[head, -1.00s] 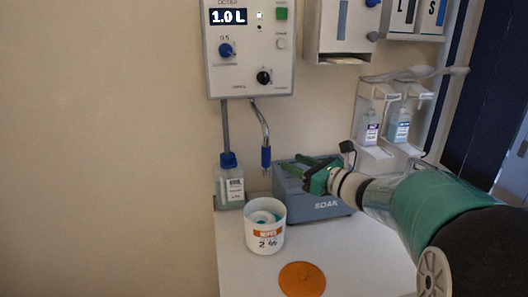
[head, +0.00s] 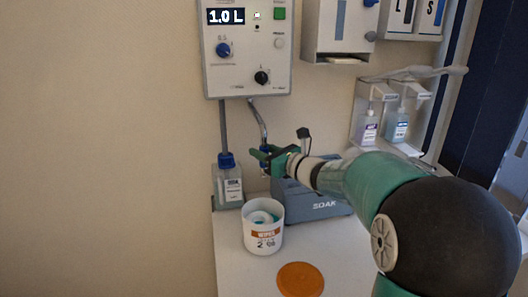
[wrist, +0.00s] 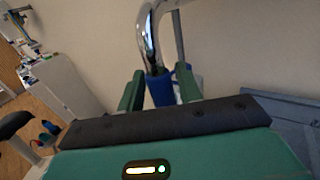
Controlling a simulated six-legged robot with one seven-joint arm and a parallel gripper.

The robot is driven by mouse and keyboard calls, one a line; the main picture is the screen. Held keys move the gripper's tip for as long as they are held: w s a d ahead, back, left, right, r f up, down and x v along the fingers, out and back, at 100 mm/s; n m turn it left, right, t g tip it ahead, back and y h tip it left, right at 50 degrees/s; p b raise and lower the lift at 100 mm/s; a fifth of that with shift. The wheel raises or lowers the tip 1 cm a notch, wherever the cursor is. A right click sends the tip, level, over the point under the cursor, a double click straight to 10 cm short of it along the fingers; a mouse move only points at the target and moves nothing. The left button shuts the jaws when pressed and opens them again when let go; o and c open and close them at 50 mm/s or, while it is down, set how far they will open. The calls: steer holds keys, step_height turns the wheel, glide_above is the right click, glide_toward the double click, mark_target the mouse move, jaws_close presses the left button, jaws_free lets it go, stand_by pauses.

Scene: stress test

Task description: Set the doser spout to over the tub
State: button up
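The doser (head: 248,48) is a white wall box reading 1.0 L. Its chrome spout (head: 261,122) hangs from the underside; the blue sleeve on its lower end is mostly hidden behind my gripper in the head view. The white tub (head: 263,235), with an orange-banded label, stands open on the counter below. My gripper (head: 261,157) is at the spout's lower end, above the tub's rear. In the wrist view, the fingers of my gripper (wrist: 160,88) stand on either side of the blue sleeve (wrist: 161,92), with a thin gap at the left finger; they look open.
An orange disc (head: 300,279) lies on the counter (head: 240,277) in front of the tub. A blue-capped bottle (head: 228,185) stands left of the spout. The grey-blue SOAK box (head: 318,203) is behind and right of the tub, under my arm. Dispensers (head: 383,125) hang on the right wall.

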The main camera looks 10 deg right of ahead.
jaws_close()
steer(key=shift+d, duration=0.15)
